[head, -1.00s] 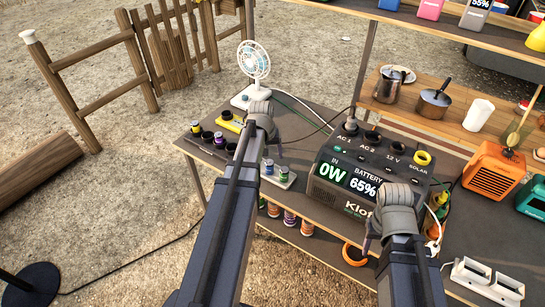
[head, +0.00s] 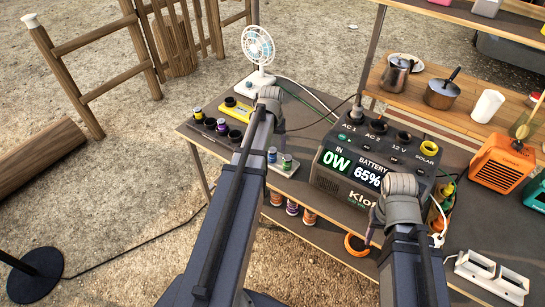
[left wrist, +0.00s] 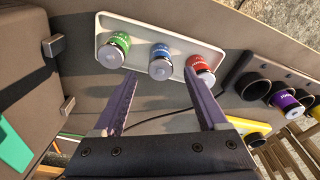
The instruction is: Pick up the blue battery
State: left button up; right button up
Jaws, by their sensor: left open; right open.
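The blue battery (left wrist: 160,56) stands in the middle of a pale tray (left wrist: 187,40) in the left wrist view, between a green battery (left wrist: 113,48) and a red battery (left wrist: 200,70). My left gripper (left wrist: 160,78) is open and empty, its two purple fingers pointing towards the tray, with the blue battery showing between their tips. I cannot tell how far apart tips and battery are. In the head view the tray (head: 290,172) is partly hidden by my left arm. My right gripper (head: 375,225) is open in front of the power station.
The power station (head: 330,190) stands close to the right of the tray. A holder with dark round sockets (head: 222,130), a yellow device (head: 238,110) and a fan (head: 258,50) are beyond it to the left. A white charger (head: 490,278) lies at lower right. Cables cross the tabletop.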

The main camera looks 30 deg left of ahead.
aim_at(272, 149)
pick_arm(q)
jog(key=shift+f+b, duration=2.55)
jog(key=shift+f, duration=0.1)
jog(key=shift+r, duration=0.1)
grip_shut()
